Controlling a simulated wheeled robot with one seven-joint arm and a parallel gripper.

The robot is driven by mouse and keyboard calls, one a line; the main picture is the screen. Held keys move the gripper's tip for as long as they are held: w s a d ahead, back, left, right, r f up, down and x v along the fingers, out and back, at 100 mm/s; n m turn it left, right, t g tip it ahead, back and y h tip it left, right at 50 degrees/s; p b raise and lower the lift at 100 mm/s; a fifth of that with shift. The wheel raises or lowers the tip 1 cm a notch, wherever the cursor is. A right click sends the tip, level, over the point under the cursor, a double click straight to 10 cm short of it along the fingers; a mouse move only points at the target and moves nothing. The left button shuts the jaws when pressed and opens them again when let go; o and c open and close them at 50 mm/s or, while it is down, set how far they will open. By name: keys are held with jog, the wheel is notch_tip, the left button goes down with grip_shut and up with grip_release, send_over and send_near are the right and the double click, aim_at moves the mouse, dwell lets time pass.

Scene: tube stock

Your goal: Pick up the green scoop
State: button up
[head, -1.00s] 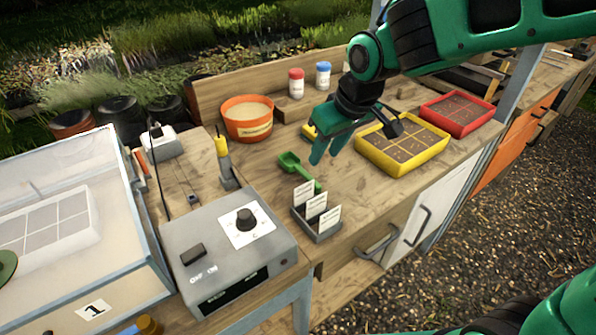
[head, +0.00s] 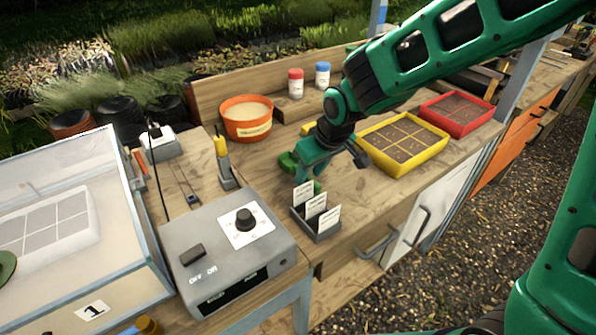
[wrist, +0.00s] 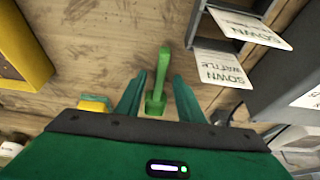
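The green scoop (head: 287,161) lies on the wooden bench, partly hidden by my gripper (head: 312,174) in the head view. In the wrist view the scoop (wrist: 156,85) lies between the two fingertips of my gripper (wrist: 159,78), its handle pointing away from the palm. The fingers are open, with a gap on each side of the scoop. My gripper points down over the scoop. I cannot tell exactly how far above the bench the fingertips are.
A grey label holder (head: 317,228) with white cards stands close in front of the scoop. A yellow seed tray (head: 405,145) is to the right, a red tray (head: 458,112) beyond it. An orange pot (head: 247,118) stands behind left. A grey control box (head: 228,252) is at front left.

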jog(key=shift+w+f, duration=0.1)
jog(key=shift+f, duration=0.15)
grip_shut()
notch_tip(320, 180, up, 10)
dwell(0.6)
